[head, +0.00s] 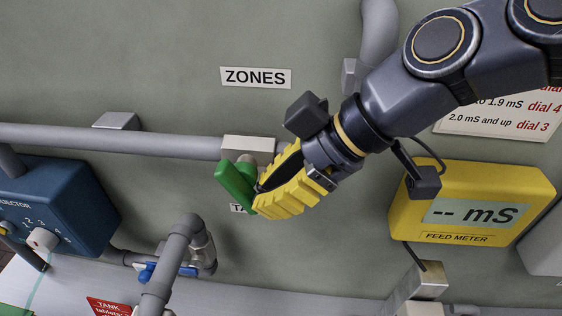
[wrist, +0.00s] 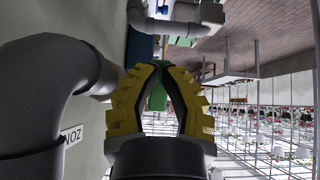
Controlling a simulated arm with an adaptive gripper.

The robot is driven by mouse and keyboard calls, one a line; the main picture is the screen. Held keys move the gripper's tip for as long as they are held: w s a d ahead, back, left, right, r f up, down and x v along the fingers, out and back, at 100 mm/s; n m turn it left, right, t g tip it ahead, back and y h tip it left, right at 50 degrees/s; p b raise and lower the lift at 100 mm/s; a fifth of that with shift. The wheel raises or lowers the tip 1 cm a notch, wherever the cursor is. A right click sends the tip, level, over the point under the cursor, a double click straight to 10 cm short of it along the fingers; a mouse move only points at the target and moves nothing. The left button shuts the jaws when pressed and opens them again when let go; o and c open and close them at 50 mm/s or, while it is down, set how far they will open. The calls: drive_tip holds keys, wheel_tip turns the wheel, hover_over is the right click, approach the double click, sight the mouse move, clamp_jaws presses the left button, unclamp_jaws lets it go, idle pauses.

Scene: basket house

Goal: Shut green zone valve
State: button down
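The green zone valve has a green lever handle (head: 236,182) below a pale block on the grey pipe, left of centre in the head view. My gripper (head: 258,200) has yellow ribbed fingers and reaches in from the right. Its fingertips are drawn close together at the handle, and it looks shut on it. In the wrist view, green of the handle (wrist: 157,98) shows between the two fingers of my gripper (wrist: 159,66). The fingers hide part of the handle and the valve body.
The grey pipe (head: 60,137) runs along the wall under the ZONES sign (head: 256,77). A yellow feed meter (head: 470,205) is at right. A blue injector box (head: 65,205) and a pipe with a blue-handled valve (head: 170,270) are lower left. A thick grey pipe (wrist: 45,80) is close by in the wrist view.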

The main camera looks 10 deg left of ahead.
drive_tip(key=shift+x, duration=1.15)
idle(0.9)
drive_tip(key=shift+r, duration=0.1)
